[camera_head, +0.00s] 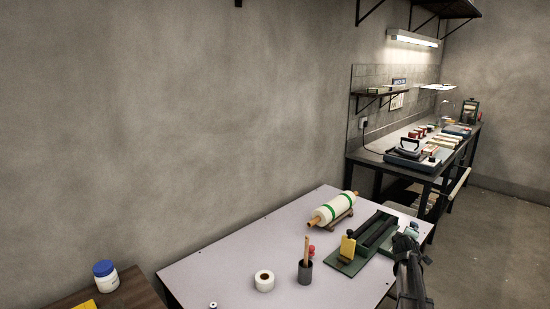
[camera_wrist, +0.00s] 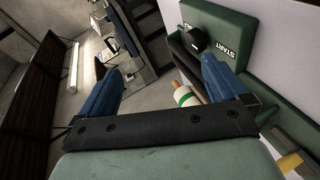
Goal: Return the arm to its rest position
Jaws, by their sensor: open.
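My gripper (camera_wrist: 161,68) shows in the wrist view with its two blue fingers spread wide apart. Nothing is held between them. In the head view, a dark arm part that looks like mine (camera_head: 409,272) is at the right edge of the pale table (camera_head: 215,275), beside the green board. In the wrist view, a green block marked START (camera_wrist: 222,32) with a black knob lies just beyond the right finger. A white roller with a green band (camera_wrist: 186,96) shows low between the fingers. No cloth can be made out.
On the table are a white roller with green bands (camera_head: 333,208), a green board with dark bars (camera_head: 352,262), a dark cup with a stick (camera_head: 305,273) and a white roll (camera_head: 264,281). A white jar (camera_head: 105,274) stands at left. A workbench (camera_head: 400,160) is behind right.

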